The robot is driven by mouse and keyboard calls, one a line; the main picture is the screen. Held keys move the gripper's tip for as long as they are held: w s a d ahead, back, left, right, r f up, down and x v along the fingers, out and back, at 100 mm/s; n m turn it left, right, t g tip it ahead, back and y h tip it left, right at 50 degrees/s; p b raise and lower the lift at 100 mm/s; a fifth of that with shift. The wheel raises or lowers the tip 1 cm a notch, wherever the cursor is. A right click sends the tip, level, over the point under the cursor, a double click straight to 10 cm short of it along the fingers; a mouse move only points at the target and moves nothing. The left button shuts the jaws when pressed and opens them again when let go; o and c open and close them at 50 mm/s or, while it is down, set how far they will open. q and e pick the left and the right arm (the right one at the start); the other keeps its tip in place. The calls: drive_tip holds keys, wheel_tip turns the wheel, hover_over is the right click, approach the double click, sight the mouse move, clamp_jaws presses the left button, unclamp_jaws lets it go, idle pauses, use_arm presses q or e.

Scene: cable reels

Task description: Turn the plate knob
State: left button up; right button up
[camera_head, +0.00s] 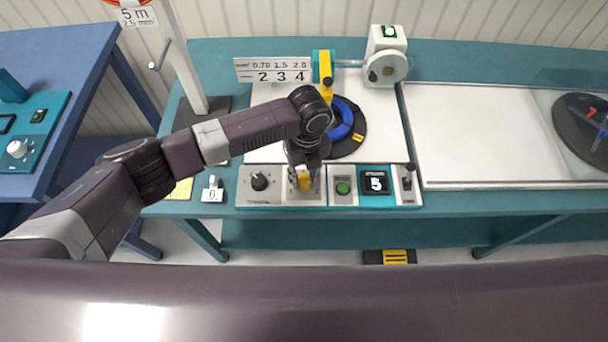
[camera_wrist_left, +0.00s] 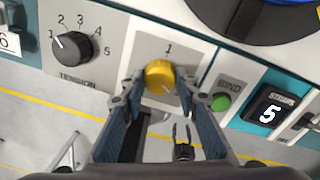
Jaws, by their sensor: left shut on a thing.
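The yellow knob (camera_wrist_left: 160,75) sits on a pale plate on the control panel, with a "1" printed above it in the left wrist view. In the head view the yellow knob (camera_head: 305,183) shows just below my left gripper (camera_head: 301,175). In the left wrist view my left gripper (camera_wrist_left: 161,88) has its fingers on either side of the knob, shut on it. The plate at the knob is partly hidden by the fingers. My right gripper is not in view.
Left of the knob is a black tension dial (camera_head: 259,181). Right of it are a green button (camera_head: 343,188), a display reading 5 (camera_head: 376,184) and a small lever (camera_head: 408,170). A blue cable reel (camera_head: 342,118) lies behind the panel.

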sight(306, 179)
use_arm(q)
drive_tip(key=shift+r, duration=0.1)
drive_tip(key=o, duration=1.1)
drive_tip(key=shift+o, duration=0.2)
wheel_tip(306, 179, up, 12)
drive_tip(key=shift+d, duration=0.3)
